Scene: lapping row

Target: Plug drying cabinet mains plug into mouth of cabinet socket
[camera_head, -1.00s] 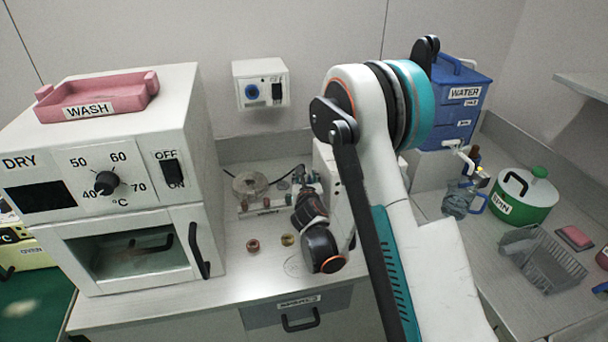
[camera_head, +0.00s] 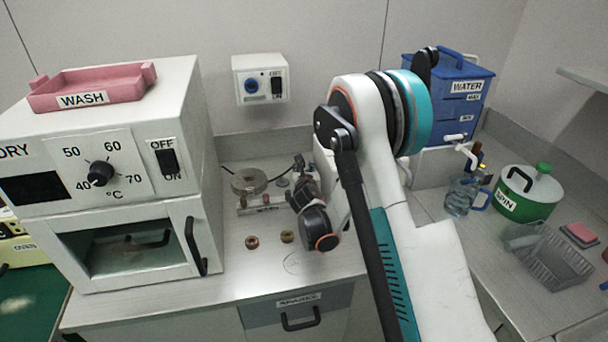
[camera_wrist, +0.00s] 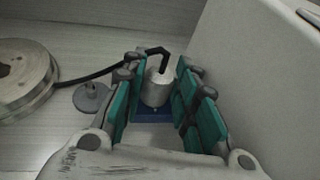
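The cabinet socket is on a white wall box (camera_head: 262,80), with a round blue mouth (camera_head: 251,86) beside a black switch. In the wrist view, a grey metal cylinder (camera_wrist: 156,88) with a black cable from its top stands upright on a blue base (camera_wrist: 153,116); it looks like the mains plug. My gripper (camera_wrist: 158,92) is open, with teal-padded fingers on either side of the cylinder. I cannot tell whether any pad touches it. In the head view my gripper (camera_head: 303,180) is low over the bench, its fingertips hardly distinguishable. The drying cabinet (camera_head: 110,180) stands at left.
A round metal disc (camera_wrist: 22,75) and a small grey disc (camera_wrist: 91,97) lie left of my fingers. A pale box wall (camera_wrist: 250,80) rises close on the right. Two small rings (camera_head: 252,242) lie on the bench front. The blue water tank (camera_head: 447,100) stands right.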

